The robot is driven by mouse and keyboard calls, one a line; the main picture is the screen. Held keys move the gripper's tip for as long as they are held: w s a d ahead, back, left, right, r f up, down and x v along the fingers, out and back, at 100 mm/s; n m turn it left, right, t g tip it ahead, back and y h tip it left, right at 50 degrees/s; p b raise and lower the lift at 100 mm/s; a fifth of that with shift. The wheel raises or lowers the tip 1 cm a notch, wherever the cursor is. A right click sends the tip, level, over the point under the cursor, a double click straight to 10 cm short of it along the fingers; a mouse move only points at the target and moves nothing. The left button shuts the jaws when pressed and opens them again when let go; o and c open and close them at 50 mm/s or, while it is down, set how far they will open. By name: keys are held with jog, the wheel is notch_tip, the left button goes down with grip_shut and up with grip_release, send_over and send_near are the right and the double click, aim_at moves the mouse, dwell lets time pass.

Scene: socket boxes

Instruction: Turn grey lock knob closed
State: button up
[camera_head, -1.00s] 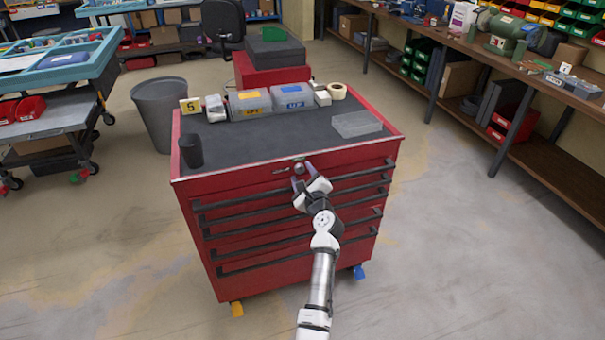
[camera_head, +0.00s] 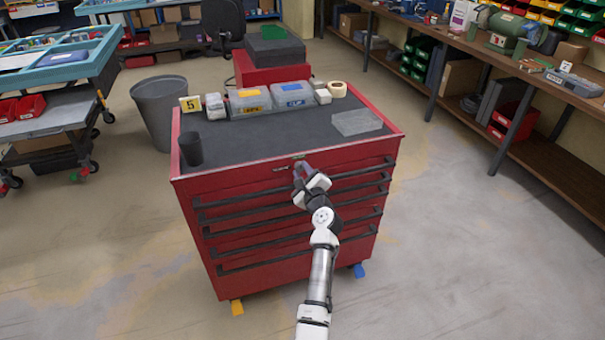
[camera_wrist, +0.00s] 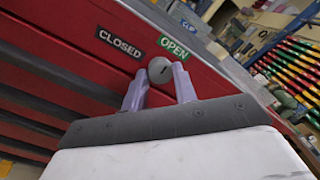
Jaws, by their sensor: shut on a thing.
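The grey lock knob (camera_wrist: 160,70) is on the upper front of the red tool cabinet (camera_head: 240,180). In the wrist view a black "CLOSED" label (camera_wrist: 121,43) and a green "OPEN" label (camera_wrist: 173,47) are on the red face just above the knob. A short dark line shows on the knob face. My gripper (camera_wrist: 160,78) has one finger on each side of the knob and is shut on it. In the head view my gripper (camera_head: 300,168) is at the cabinet's top front, and its fingers hide most of the knob.
Several dark drawer handles (camera_head: 300,198) run across the cabinet front below my gripper. On the cabinet top are a dark cup (camera_head: 191,149), lidded boxes (camera_head: 292,95), a tape roll (camera_head: 337,89) and a clear tray (camera_head: 357,123). Floor to the right is clear.

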jog(key=shift+f, duration=0.15)
jog(key=n+b, duration=0.4)
jog(key=n, duration=0.1)
jog(key=shift+f+b, duration=0.15)
jog(key=shift+b, duration=0.25)
jog(key=n+b, duration=0.4)
jog(key=shift+n, duration=0.3)
jog(key=n+b, duration=0.4)
jog(key=shift+n+b, duration=1.6)
jog(key=shift+n, duration=0.5)
jog(key=o, duration=1)
jog(key=shift+r, duration=0.2)
